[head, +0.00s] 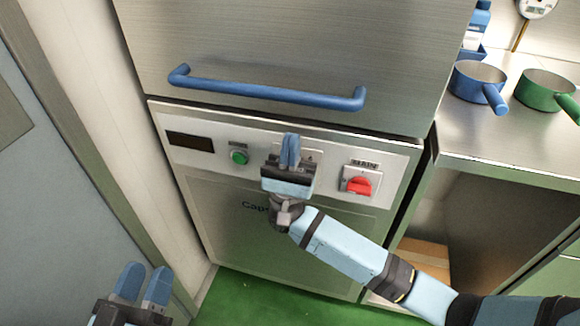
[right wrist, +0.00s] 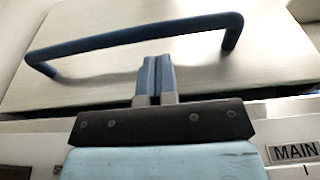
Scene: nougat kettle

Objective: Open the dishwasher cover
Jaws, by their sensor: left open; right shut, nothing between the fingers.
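The dishwasher cover (head: 290,45) is a brushed metal hood, shown lowered onto the control panel unit. Its blue bar handle (head: 265,95) runs across the lower front, and it also shows in the right wrist view (right wrist: 135,38). My right gripper (head: 290,150) is shut and empty in front of the control panel, below the handle and apart from it in the head view. In the right wrist view its fingertips (right wrist: 153,75) point up toward the cover, below the handle bar. My left gripper (head: 142,283) is open and empty at the lower left, away from the cover.
The control panel (head: 215,165) has a dark display, a green button (head: 239,157) and a red main switch (head: 357,187). A metal counter (head: 500,140) at the right holds a blue pan (head: 478,80) and a green pan (head: 545,92). A wall stands close on the left.

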